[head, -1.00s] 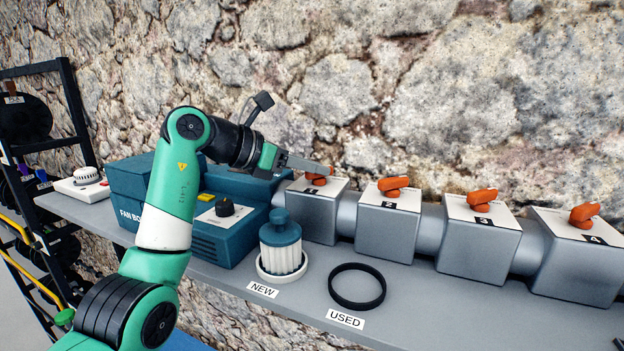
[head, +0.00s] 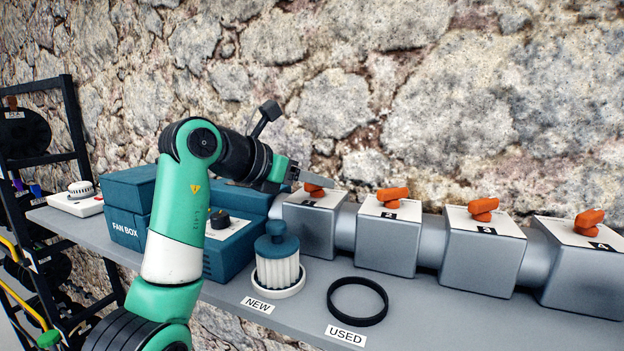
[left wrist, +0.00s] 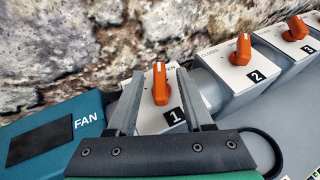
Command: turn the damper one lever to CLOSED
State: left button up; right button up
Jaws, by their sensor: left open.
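The damper one box (head: 308,228) is a grey block with a white top labelled 1, first in the row on the shelf. Its orange lever (head: 312,188) is partly hidden behind my gripper in the head view. In the left wrist view the lever (left wrist: 160,84) stands between my spread fingers, pointing away from the camera, with no clear contact on either side. My left gripper (head: 318,180) is open, over the box top. My right gripper is not in view.
Dampers 2 (head: 388,240), 3 (head: 482,256) and 4 (head: 588,268) continue to the right with orange levers. The teal fan box (head: 126,212) stands left. A white filter (head: 277,268) and a black ring (head: 357,302) lie in front on the shelf.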

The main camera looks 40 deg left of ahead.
pick_arm(q)
jog(key=shift+s, duration=0.15)
jog(key=shift+s+r+b, duration=0.15)
jog(key=shift+s+b, duration=0.2)
jog(key=b+v, duration=0.3)
jog(key=v, duration=0.7)
jog(key=shift+s+r, duration=0.25)
